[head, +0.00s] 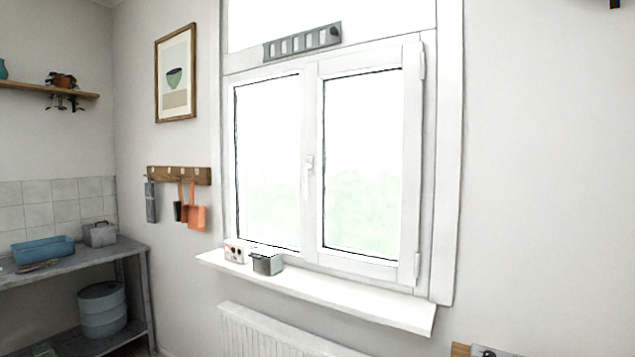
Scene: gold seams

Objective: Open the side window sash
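The white window has two panes side by side. The right sash (411,170) has hinges on its right edge and sits flush in the frame, so it looks closed. The left pane (268,165) also looks closed. A white handle (307,178) is on the upright between the panes, with its lever pointing down. Neither of my grippers is in view.
A white sill (350,297) runs below the window. A small white box (236,251) and a dark grey container (267,263) stand at its left end. A radiator (270,335) is beneath. A hook rail (180,175) hangs left. A metal bench (110,252) stands further left.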

